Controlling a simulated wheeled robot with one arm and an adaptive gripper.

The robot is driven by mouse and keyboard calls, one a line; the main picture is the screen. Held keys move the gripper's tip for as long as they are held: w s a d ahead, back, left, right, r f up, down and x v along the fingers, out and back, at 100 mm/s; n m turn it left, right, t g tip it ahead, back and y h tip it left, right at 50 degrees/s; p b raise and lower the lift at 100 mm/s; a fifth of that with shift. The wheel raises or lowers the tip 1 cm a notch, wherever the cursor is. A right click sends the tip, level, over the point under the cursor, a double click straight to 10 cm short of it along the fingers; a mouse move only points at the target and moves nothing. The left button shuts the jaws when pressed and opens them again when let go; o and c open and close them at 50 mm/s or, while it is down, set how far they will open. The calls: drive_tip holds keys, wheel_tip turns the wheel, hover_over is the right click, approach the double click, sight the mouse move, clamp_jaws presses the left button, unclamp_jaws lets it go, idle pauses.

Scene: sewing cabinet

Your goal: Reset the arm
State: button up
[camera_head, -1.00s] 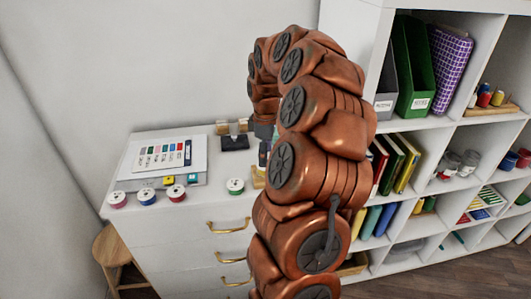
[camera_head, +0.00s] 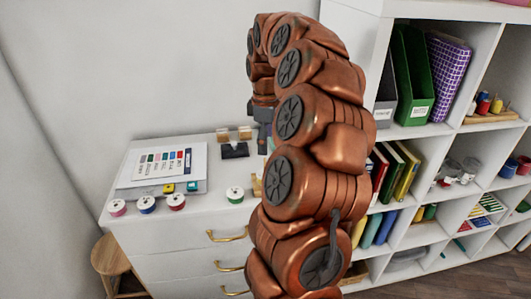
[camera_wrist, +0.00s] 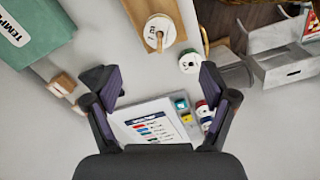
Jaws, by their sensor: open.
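My copper-coloured arm rises in the middle of the head view and bends over toward the white cabinet (camera_head: 180,240). My gripper (camera_wrist: 158,90) shows in the wrist view with its two dark fingers spread wide and nothing between them. It is above the cabinet top. In the head view the arm hides most of the gripper.
On the cabinet top are a colour chart (camera_head: 165,163), several thread spools, including a green one (camera_head: 235,194), and a dark block (camera_head: 234,150). A spool on a wooden holder (camera_wrist: 158,30) and a green box (camera_wrist: 35,30) show in the wrist view. A shelf unit (camera_head: 440,128) stands right.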

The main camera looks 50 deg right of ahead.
wheel_tip(320, 180, up, 4)
drive_tip(key=shift+r, duration=0.2)
drive_tip(key=s+a+m, duration=0.1)
drive_tip(key=s+a, duration=0.1)
drive_tip(key=a, duration=0.8)
drive_tip(key=s+a, duration=0.3)
drive_tip(key=a, duration=0.8)
drive_tip(key=s+a+f+m, duration=0.2)
drive_tip(key=s+a+f, duration=0.1)
drive_tip(key=s, duration=0.3)
drive_tip(key=s+a+f+m+g, duration=0.1)
drive_tip(key=s+a+f, duration=0.2)
drive_tip(key=s, duration=0.3)
drive_tip(key=s+a+f+m, duration=0.2)
drive_tip(key=s+a+f, duration=0.1)
drive_tip(key=s+a, duration=0.2)
drive_tip(key=shift+s+a+f+m+g, duration=0.3)
drive_tip(key=shift+s+g, duration=0.1)
drive_tip(key=shift+s, duration=0.4)
